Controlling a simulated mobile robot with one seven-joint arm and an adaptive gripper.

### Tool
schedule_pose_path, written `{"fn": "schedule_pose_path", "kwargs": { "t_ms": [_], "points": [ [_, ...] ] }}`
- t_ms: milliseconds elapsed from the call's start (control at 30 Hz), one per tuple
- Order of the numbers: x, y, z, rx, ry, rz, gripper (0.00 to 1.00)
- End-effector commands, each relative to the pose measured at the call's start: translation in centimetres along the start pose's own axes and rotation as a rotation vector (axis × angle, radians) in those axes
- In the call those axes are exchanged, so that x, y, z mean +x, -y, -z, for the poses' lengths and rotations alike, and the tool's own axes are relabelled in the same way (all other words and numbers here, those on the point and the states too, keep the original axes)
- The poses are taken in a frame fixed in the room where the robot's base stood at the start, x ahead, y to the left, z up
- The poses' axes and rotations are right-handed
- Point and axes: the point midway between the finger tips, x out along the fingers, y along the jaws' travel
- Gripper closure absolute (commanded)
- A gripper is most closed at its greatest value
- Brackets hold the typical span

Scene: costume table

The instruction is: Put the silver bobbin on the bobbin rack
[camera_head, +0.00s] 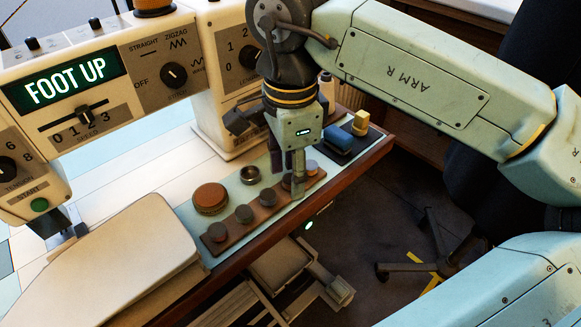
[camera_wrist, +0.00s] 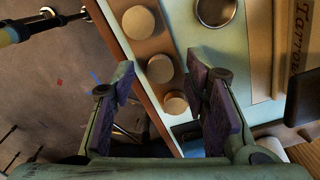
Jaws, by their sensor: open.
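The bobbin rack (camera_head: 228,240) is a long brown strip on a pale teal mat along the table's front edge, with several round-topped pieces on it. In the wrist view the rack (camera_wrist: 118,35) shows round tops in a line. A round silver-rimmed piece with a dark middle (camera_head: 250,175) lies on the mat behind the rack. It shows at the top of the wrist view (camera_wrist: 216,10); I cannot tell whether it is the silver bobbin. My gripper (camera_head: 293,188) is open and points down over the rack's right part. In the wrist view its fingers (camera_wrist: 168,85) stand apart, with rack tops between them.
A round brown, cushion-like piece (camera_head: 210,198) sits beside the rack. A blue block (camera_head: 340,143) and a yellow piece (camera_head: 360,122) are at the mat's right end. The sewing machine (camera_head: 225,95) stands behind. A beige board (camera_head: 115,255) lies at left. Beyond the wooden edge is floor.

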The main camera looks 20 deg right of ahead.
Motion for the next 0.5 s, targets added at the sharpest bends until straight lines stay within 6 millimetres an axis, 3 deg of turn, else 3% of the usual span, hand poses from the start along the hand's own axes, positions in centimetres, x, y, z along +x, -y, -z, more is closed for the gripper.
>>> {"fn": "schedule_pose_path", "kwargs": {
  "t_ms": [267, 500],
  "points": [
    [-0.5, 0.0, 0.0, 0.0, 0.0, 0.0, 0.58],
    [-4.7, 0.1, 0.0, 0.0, -0.001, 0.003, 0.58]
  ]
}}
